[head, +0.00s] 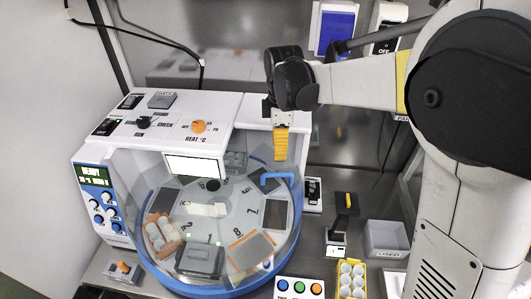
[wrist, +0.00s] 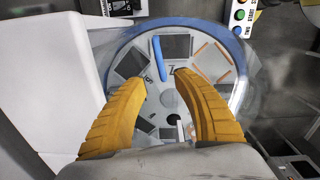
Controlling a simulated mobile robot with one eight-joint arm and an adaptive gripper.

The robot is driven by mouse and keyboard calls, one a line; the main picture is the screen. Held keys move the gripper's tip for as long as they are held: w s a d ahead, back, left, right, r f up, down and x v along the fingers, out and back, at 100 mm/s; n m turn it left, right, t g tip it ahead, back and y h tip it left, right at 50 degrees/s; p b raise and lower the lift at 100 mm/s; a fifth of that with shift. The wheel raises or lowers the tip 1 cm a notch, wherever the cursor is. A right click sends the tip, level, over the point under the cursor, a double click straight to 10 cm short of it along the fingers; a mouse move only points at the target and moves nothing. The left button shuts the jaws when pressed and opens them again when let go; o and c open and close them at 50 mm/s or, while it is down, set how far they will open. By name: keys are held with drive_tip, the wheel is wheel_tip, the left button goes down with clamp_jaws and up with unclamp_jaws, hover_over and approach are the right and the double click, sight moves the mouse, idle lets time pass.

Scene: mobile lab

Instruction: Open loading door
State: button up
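The loading door is a clear curved cover (head: 262,200) over the round, blue-rimmed carousel of the white machine. It looks closed, but its transparent edges are hard to make out. Its blue handle (head: 278,176) stands at the upper right of the cover, and it also shows in the wrist view (wrist: 159,58). My gripper (head: 280,158) points down just above the handle, with yellow fingers. In the wrist view my gripper (wrist: 150,78) is open and empty, with the handle ahead, roughly in line with the gap between the fingertips. No contact with the handle shows.
The white machine housing (head: 180,125) rises behind and left of the carousel. An orange rack (head: 162,233) with white vials lies inside. To the right are a small black lever stand (head: 343,210), a grey bin (head: 386,239), a yellow vial rack (head: 351,281) and a button box (head: 300,288).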

drive_tip(key=f+b, duration=0.1)
drive_tip(key=f, duration=0.4)
drive_tip(key=f+b, duration=0.1)
drive_tip(key=f, duration=0.5)
drive_tip(key=shift+w+a, duration=0.1)
drive_tip(key=shift+w, duration=0.1)
clamp_jaws()
